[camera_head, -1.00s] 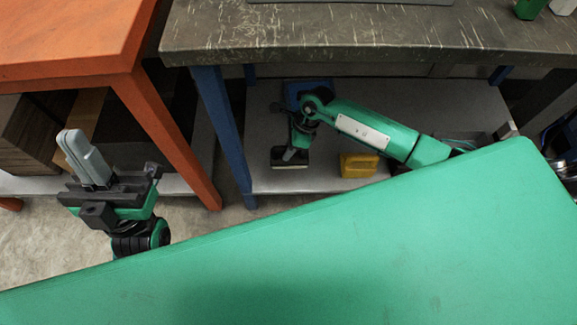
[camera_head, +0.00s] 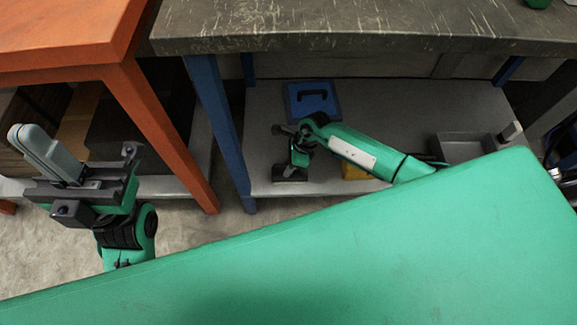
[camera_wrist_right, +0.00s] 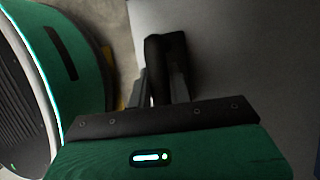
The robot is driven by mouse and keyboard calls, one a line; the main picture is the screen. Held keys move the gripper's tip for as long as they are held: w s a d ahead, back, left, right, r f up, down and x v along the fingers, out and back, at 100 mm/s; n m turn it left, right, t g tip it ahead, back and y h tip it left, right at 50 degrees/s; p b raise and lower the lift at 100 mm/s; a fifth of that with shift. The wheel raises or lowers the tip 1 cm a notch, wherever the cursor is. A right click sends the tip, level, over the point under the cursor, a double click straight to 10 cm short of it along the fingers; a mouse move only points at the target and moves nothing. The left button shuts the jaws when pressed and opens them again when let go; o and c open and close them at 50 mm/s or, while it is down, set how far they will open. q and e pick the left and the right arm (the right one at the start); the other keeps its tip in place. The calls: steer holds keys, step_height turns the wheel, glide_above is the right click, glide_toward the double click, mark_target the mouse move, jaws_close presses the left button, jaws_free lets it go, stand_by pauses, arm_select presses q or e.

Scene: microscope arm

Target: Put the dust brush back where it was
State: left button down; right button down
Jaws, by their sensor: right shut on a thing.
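The dust brush (camera_head: 290,174) is a dark, blocky thing at the front left of the lower shelf under the grey workbench. My right gripper (camera_head: 297,158) reaches in over this shelf and is shut on it. In the right wrist view the dark brush (camera_wrist_right: 163,58) stands between the two fingers of my right gripper (camera_wrist_right: 163,80). I cannot tell whether the brush touches the shelf. My left gripper (camera_head: 38,145) is at the far left, in front of the orange table, with its grey fingers together and nothing seen between them.
The metal lower shelf (camera_head: 390,105) holds a blue case (camera_head: 313,101) behind my right gripper, a yellow thing (camera_head: 354,172) partly hidden by my arm, and a grey tray (camera_head: 465,137) at right. A blue leg (camera_head: 218,125) and an orange leg (camera_head: 155,125) stand at left.

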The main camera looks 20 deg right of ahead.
steer(key=shift+f, duration=0.2)
steer(key=c, duration=1.3)
jaws_free()
